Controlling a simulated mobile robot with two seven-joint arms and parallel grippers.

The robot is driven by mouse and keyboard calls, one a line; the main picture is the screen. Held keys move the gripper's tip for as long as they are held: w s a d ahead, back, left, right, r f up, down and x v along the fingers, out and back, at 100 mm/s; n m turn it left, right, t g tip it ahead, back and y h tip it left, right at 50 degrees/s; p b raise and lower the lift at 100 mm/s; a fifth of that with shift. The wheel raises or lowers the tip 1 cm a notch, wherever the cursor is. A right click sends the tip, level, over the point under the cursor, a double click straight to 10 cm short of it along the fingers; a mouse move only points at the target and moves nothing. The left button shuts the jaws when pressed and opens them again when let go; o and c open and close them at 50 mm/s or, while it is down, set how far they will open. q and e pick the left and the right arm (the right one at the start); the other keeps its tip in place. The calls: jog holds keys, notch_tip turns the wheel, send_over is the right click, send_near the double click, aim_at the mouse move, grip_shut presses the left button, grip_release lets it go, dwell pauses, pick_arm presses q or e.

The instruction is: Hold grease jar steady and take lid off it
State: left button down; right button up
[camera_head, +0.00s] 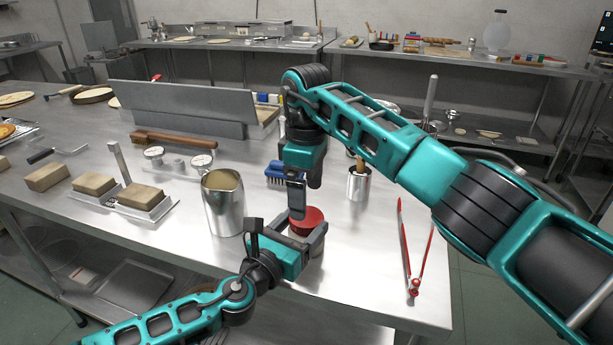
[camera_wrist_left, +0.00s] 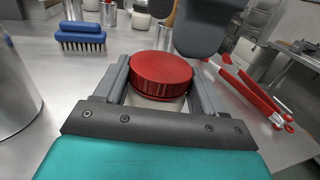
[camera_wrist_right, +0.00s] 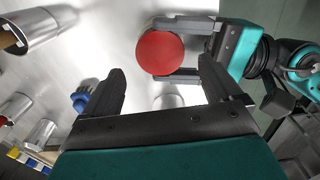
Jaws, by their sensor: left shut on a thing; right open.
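The grease jar (camera_wrist_left: 155,101) stands on the steel table with its red lid (camera_wrist_left: 161,72) on top. The lid also shows in the head view (camera_head: 307,218) and in the right wrist view (camera_wrist_right: 160,53). My left gripper (camera_head: 289,236) is shut on the jar, one finger on each side of it just below the lid. My right gripper (camera_wrist_right: 160,82) is open and empty, pointing down above and beside the jar, with its fingers apart from the lid. In the head view my right gripper partly hides the lid's far side, and my left gripper hides most of the jar body.
A metal pitcher (camera_head: 223,205) stands left of the jar. A blue brush (camera_head: 277,172) and a metal cup (camera_head: 358,185) are behind it. Red-handled tongs (camera_head: 413,250) lie to the right. The table's front edge is close to the jar.

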jog(key=shift+f, duration=2.45)
jog(key=c, duration=1)
jog(key=o, duration=1.1)
jog(key=shift+r, duration=0.1)
notch_tip(320, 180, up, 8)
jog(key=shift+f, duration=0.2)
jog(key=shift+c, duration=0.5)
jog(key=shift+f, duration=3.9)
